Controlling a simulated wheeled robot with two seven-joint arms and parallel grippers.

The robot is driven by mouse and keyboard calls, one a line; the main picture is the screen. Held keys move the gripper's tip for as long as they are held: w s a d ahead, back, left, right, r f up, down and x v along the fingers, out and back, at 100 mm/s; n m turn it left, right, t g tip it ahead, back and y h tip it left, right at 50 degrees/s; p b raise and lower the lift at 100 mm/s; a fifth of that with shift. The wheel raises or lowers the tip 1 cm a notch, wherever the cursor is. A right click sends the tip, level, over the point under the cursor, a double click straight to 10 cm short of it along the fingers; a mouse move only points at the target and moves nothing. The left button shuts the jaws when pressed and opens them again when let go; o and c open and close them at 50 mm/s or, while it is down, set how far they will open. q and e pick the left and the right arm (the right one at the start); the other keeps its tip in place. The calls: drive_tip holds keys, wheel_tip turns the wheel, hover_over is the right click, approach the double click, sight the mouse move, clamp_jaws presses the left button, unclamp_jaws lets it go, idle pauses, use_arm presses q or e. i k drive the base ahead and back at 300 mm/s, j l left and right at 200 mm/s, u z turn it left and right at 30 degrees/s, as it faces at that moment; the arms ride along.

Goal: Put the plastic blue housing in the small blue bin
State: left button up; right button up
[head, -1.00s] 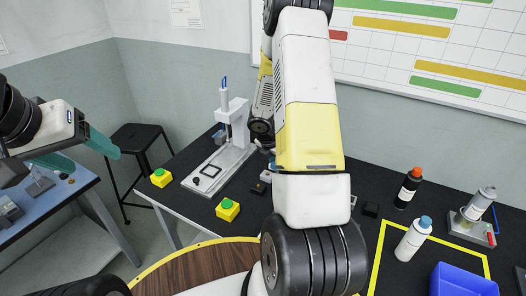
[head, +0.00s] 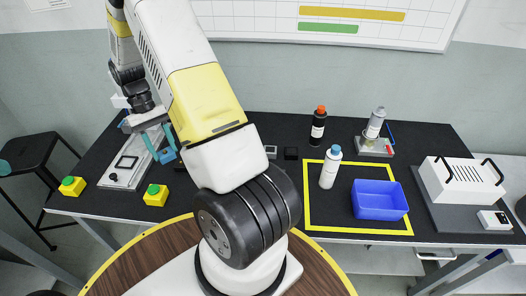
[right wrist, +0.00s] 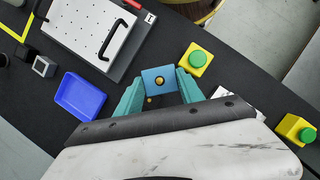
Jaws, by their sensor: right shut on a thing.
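The blue plastic housing (head: 167,156) is a small blue block between the teal fingers of my right gripper (head: 157,142), which is shut on it near the gantry screwdriver fixture. The bin (right wrist: 80,97) also shows in the right wrist view, left of the housing. Only a teal tip of my left gripper (head: 4,167) shows at the left edge.
A white bottle (head: 330,168) stands left of the bin and a black bottle (head: 317,126) behind it. A silver canister fixture (head: 375,130) and a white case with black handles (head: 462,182) stand near. Two yellow button boxes (head: 155,195) (head: 72,186) sit at the front left.

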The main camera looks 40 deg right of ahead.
sight(386, 206)
drive_tip(key=z, duration=0.45)
drive_tip(key=k+l+z, duration=0.1)
drive_tip(key=z, duration=0.3)
drive_tip(key=k+z, duration=0.1)
drive_tip(key=z, duration=0.35)
drive_tip(key=l+z, duration=0.1)
drive_tip(key=z, duration=0.35)
drive_tip(key=l+z, duration=0.1)
drive_tip(key=z, duration=0.3)
